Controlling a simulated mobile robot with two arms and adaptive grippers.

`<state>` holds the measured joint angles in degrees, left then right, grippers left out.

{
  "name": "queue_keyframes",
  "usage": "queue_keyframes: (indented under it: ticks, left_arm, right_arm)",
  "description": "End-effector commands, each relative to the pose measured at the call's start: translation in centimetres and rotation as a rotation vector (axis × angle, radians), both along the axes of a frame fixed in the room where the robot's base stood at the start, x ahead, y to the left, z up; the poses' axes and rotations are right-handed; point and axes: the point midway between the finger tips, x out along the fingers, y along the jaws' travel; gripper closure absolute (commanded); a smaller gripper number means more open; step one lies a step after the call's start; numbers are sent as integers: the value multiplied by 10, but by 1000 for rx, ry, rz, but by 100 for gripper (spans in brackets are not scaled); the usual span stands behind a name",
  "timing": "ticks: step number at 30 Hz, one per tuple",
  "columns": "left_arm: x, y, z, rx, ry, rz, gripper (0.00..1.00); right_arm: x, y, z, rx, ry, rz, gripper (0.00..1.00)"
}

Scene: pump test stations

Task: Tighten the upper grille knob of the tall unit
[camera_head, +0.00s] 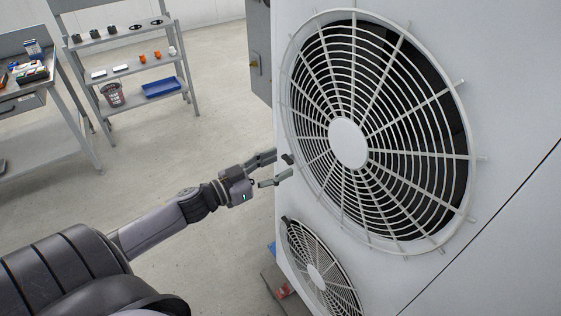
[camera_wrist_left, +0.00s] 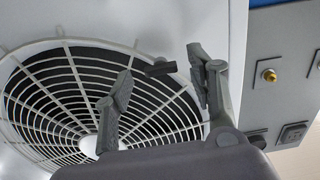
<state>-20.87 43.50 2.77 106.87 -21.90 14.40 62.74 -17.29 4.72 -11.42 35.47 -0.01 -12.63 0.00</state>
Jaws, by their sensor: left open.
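The tall unit (camera_head: 510,120) is a white cabinet with a large round upper grille (camera_head: 348,143) and a smaller-looking lower grille (camera_head: 317,277). The upper grille knob (camera_head: 287,158) is a small dark stub at the left rim of the upper grille. In the left wrist view the knob (camera_wrist_left: 160,69) shows between my fingers, with gaps to both. My left gripper (camera_head: 283,165) is open at the knob, one finger above and one below it in the head view. I see no contact with it. My right gripper is out of view.
Another dark knob (camera_head: 285,219) sits by the lower grille. A grey panel with a brass fitting (camera_head: 254,65) stands beyond the unit's left edge. A shelf rack (camera_head: 125,70) and a workbench (camera_head: 35,110) stand at the back left. Open floor lies between.

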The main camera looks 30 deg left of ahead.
Motion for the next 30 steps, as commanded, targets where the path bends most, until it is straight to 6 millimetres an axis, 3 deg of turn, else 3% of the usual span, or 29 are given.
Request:
queue_keyframes:
  ticks: [6, 15, 30]
  left_arm:
    - [14, -6, 1, 0, -1, -1, 48]
    - [15, -6, 0, -1, 0, 0, 48]
    - [15, -7, 0, -1, 0, -1, 82]
  right_arm:
    - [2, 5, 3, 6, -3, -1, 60]
    - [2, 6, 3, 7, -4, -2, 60]
    - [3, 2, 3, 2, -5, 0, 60]
